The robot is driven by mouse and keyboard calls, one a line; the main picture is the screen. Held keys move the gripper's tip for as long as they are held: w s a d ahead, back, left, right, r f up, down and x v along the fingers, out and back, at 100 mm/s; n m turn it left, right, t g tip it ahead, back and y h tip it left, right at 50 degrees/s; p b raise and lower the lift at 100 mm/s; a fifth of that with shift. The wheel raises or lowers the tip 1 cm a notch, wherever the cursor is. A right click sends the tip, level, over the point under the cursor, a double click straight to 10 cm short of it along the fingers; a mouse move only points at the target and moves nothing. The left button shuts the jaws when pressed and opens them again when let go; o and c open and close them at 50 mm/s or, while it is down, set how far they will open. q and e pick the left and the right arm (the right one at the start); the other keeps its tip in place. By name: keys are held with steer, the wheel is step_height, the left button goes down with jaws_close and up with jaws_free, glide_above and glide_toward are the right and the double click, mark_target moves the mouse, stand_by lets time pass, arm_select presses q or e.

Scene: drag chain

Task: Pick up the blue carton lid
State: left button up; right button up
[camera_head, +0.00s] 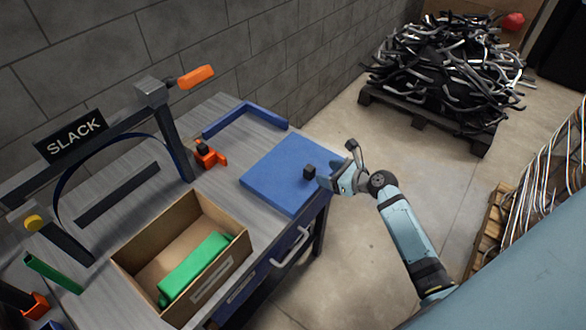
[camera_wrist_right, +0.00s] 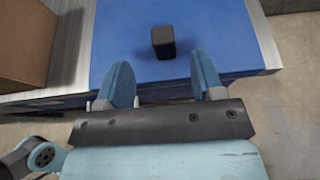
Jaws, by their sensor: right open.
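The blue carton lid (camera_head: 283,180) lies flat on the right end of the grey workbench, with a small black block-shaped knob (camera_head: 309,171) on its top. In the right wrist view the lid (camera_wrist_right: 120,40) fills the upper middle and its black knob (camera_wrist_right: 163,42) stands just beyond my fingertips. My right gripper (camera_head: 325,172) is at the lid's right edge. Its two blue fingers (camera_wrist_right: 163,80) are apart with nothing between them, and the knob is ahead of the gap. My left gripper is not in view.
An open cardboard carton (camera_head: 181,257) with a green block (camera_head: 194,268) inside stands left of the lid. A blue L-shaped bar (camera_head: 245,116) and an orange clamp (camera_head: 209,155) lie behind. A pallet of black cables (camera_head: 447,70) stands on the floor at the back right.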

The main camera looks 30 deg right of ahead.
mark_target(313, 169)
steer(key=x, duration=0.8)
steer(key=shift+w+d+f, duration=0.15)
steer(key=shift+f, duration=0.3)
steer(key=c, duration=1)
steer(key=shift+r, duration=0.15)
